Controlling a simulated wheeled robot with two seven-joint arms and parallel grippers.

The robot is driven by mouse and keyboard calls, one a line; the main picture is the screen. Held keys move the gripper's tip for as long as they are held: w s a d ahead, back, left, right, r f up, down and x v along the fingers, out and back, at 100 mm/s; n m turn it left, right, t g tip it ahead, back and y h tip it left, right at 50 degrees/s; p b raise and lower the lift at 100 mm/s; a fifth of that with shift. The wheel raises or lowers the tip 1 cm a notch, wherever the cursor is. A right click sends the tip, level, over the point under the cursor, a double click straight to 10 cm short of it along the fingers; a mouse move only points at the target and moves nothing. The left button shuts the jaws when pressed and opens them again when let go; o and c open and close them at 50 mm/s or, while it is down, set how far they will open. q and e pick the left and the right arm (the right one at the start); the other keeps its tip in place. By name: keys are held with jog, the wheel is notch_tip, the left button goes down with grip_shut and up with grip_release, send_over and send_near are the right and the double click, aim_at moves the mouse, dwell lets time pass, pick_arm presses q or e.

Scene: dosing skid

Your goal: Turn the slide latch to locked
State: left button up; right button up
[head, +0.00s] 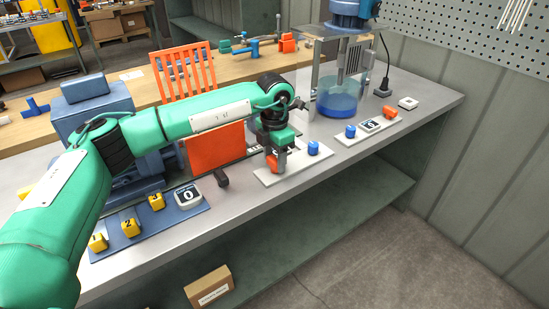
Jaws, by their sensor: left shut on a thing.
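My left gripper (273,160) points down over a white plate (295,166) on the grey bench. It is shut on an orange part (276,168) at the plate's left end, which looks like the slide latch's handle. The fingers and wrist hide much of this part, so I cannot tell its setting. A blue knob (313,148) stands on the same plate, just right of the gripper and apart from it. My right gripper is not in view.
A second white plate (345,138) farther right carries a blue knob, a small display and an orange handle (390,113). A blue-liquid vessel (338,98) stands behind. At the left are a blue panel (130,232) with numbered yellow switches and an orange board (215,145).

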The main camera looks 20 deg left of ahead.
aim_at(274, 159)
pick_arm(q)
jog(key=shift+r, duration=0.15)
jog(key=o, duration=1)
notch_tip(274, 159, up, 14)
jog(key=shift+f+b, duration=0.15)
jog(key=shift+b, duration=0.2)
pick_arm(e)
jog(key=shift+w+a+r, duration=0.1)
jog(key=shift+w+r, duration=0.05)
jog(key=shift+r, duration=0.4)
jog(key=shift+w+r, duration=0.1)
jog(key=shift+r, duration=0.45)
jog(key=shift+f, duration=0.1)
